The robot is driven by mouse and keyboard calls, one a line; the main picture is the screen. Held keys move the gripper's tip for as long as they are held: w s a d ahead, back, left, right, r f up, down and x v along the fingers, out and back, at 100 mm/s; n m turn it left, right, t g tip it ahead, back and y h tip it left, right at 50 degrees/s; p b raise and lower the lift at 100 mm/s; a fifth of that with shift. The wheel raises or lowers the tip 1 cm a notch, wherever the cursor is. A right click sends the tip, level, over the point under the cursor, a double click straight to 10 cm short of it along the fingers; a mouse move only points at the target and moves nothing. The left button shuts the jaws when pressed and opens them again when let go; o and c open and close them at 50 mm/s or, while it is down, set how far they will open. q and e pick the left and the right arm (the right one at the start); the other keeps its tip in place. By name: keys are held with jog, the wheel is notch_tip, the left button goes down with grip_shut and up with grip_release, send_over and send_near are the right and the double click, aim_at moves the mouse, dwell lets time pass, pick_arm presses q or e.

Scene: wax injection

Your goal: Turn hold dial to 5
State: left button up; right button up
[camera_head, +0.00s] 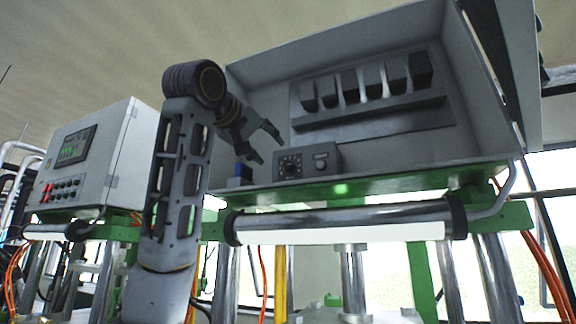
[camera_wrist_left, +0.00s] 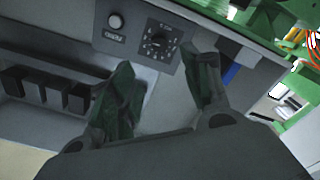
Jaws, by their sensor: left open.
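The hold dial (camera_head: 290,164) is a round black knob with white marks on a dark grey control box (camera_head: 332,151) at the floor of the open grey cabinet. It also shows in the left wrist view (camera_wrist_left: 157,41), where its marks are too small to read. My left gripper (camera_head: 280,147) is open and empty, just above and left of the box. In the left wrist view its two fingers (camera_wrist_left: 165,80) point toward the dial and stand apart from it, one on each side below it. A round light button (camera_head: 321,164) sits right of the dial. My right gripper is not in view.
A row of several dark blocks (camera_head: 365,84) is on the cabinet's back panel. A small blue-topped block (camera_head: 243,172) stands left of the control box. A metal roller bar (camera_head: 340,220) runs along the cabinet's front. A white control cabinet (camera_head: 118,150) stands at left.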

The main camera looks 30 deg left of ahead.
aim_at(287, 164)
pick_arm(q)
jog(key=shift+s, duration=0.1)
jog(key=w+p, duration=0.1)
jog(key=w, duration=0.3)
jog(key=w+p, duration=0.1)
jog(key=w, duration=0.3)
jog(key=w+p, duration=0.1)
jog(key=w, duration=0.3)
jog(key=shift+w+a+r+p, duration=0.1)
jog(key=shift+w+a+p, duration=0.25)
jog(key=shift+w+a, duration=0.05)
jog(key=shift+w, duration=0.55)
jog(key=c, duration=1)
jog(key=shift+c, duration=0.2)
